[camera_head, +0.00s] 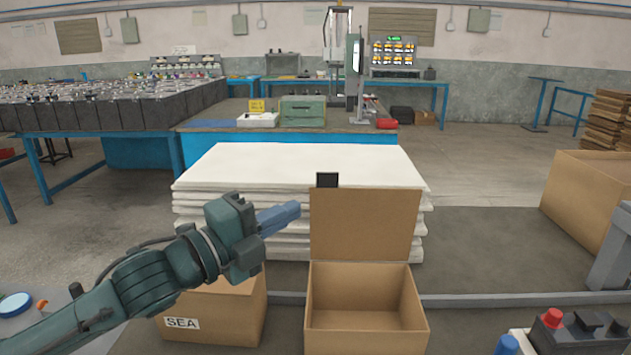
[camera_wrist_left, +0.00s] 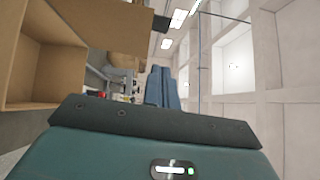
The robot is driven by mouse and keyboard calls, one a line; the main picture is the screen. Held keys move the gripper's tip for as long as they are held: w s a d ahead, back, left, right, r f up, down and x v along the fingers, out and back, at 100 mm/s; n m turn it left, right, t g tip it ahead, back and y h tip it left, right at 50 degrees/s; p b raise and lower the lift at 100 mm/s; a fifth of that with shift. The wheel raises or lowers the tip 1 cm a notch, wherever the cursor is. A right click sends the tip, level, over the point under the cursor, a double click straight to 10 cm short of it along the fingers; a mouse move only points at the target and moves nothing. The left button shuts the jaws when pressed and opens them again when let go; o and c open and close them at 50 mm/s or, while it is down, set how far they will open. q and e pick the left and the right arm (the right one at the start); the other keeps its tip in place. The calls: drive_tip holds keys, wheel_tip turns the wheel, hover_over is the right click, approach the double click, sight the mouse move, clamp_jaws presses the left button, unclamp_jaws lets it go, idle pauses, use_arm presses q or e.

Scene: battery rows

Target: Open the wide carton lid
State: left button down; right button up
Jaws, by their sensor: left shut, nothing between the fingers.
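An open brown carton (camera_head: 365,335) stands at the bottom middle of the head view, and its inside looks empty. Its lid (camera_head: 365,225) stands upright along the back edge, with a black tab (camera_head: 327,180) at its top left. My left gripper (camera_head: 288,213) is left of the lid, its blue fingers shut together and empty, pointing right toward the lid; a gap shows between them. In the left wrist view the shut fingers (camera_wrist_left: 163,88) are in the middle, and the carton (camera_wrist_left: 45,75) is at the left. My right gripper is out of view.
A carton marked SEA (camera_head: 225,315) stands under my left arm. A stack of white sheets (camera_head: 300,165) is behind the lid. Another carton (camera_head: 580,195) is at the right. A box with a red button (camera_head: 575,335) is at bottom right.

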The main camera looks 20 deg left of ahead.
use_arm(q)
drive_tip(key=w, duration=0.2)
drive_tip(key=w+d+p, duration=0.1)
drive_tip(key=w, duration=0.2)
drive_tip(key=w+d+r, duration=0.1)
drive_tip(key=w, duration=0.2)
drive_tip(key=shift+w+a+p, duration=0.1)
drive_tip(key=shift+w+p, duration=0.2)
drive_tip(key=shift+w, duration=0.15)
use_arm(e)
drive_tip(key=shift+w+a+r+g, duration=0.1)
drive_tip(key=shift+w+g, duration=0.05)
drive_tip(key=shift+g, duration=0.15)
